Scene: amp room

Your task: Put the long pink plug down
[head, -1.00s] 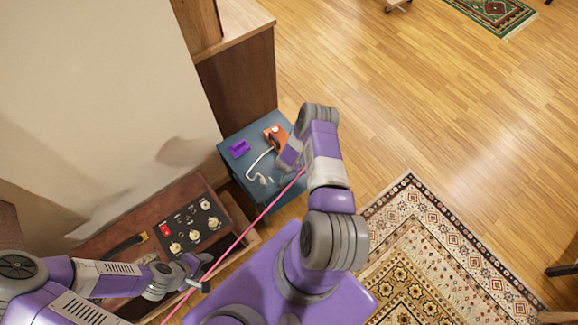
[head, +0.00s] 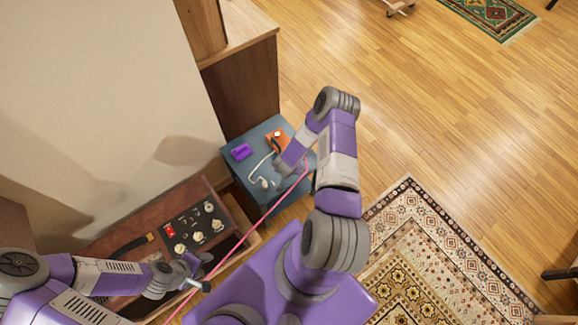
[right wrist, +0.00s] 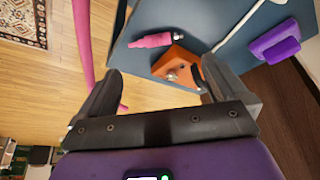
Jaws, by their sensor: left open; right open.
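In the right wrist view a pink plug (right wrist: 158,40) with a metal tip lies on the blue tabletop (right wrist: 218,22), beside an orange box. My right gripper (right wrist: 160,68) is open, with nothing visible between its fingers; the plug is beyond its fingertips, apart from them. A thick pink cable (right wrist: 82,42) passes by the left finger. In the head view the pink cable (head: 255,230) stretches from the bottom edge up to my right gripper (head: 287,168), which hides the plug there. My left gripper (head: 203,277) is open near the amp, close to the cable.
The blue table (head: 240,178) also holds the orange box (head: 278,138), a purple block (head: 241,151) and a white cable (head: 256,168). A brown amp (head: 150,222) with knobs stands left of it. A wooden cabinet (head: 240,80) stands behind.

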